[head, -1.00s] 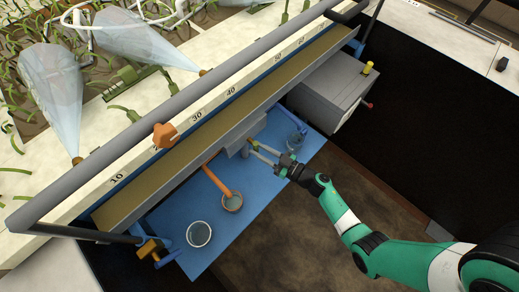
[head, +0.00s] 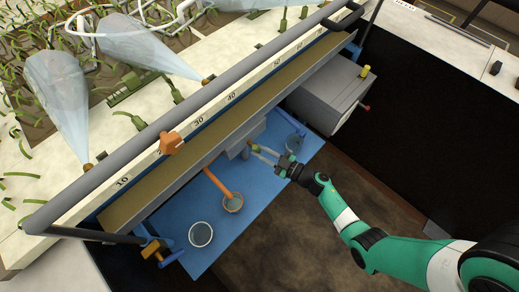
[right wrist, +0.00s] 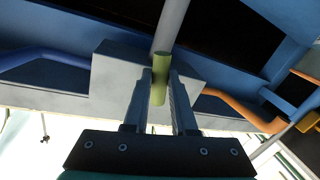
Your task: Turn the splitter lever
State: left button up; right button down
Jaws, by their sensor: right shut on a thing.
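The splitter is a grey block (right wrist: 110,78) under the flume channel, with an upright olive-green lever handle (right wrist: 160,78) in front of it. My right gripper (right wrist: 165,100) is shut on this handle, one finger on each side. In the head view my right gripper (head: 262,153) is small and reaches in from the right beneath the flume, with the lever (head: 254,148) at its fingertips. An orange pipe (head: 216,182) runs to the middle cup (head: 233,203). A blue pipe (head: 283,117) leads toward the right cup (head: 296,141). My left gripper is not in view.
The long sloping flume (head: 220,130) with a numbered scale and an orange slider (head: 171,143) lies above the gripper. Another cup (head: 200,234) stands on the blue tray (head: 175,219). A grey box (head: 335,88) with a yellow knob stands to the right.

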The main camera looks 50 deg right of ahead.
jog(key=shift+d+r+n+p, duration=0.2)
jog(key=shift+n+p, duration=0.35)
jog(key=shift+n, duration=0.35)
jog(key=shift+d+r+n+p, duration=0.1)
jog(key=shift+d+n+p, duration=0.1)
jog(key=shift+n+p, duration=0.5)
jog(key=shift+n+g+h, duration=0.3)
jog(key=shift+h, duration=0.1)
jog(key=c, duration=0.7)
grip_release()
jog(key=shift+c, duration=0.2)
jog(key=shift+s, duration=0.1)
jog(key=s+d+r+p, duration=0.1)
jog(key=s+p, duration=0.2)
jog(key=s, duration=0.8)
jog(key=shift+s+p, duration=0.2)
jog(key=shift+p, duration=0.15)
jog(key=shift+r, duration=0.1)
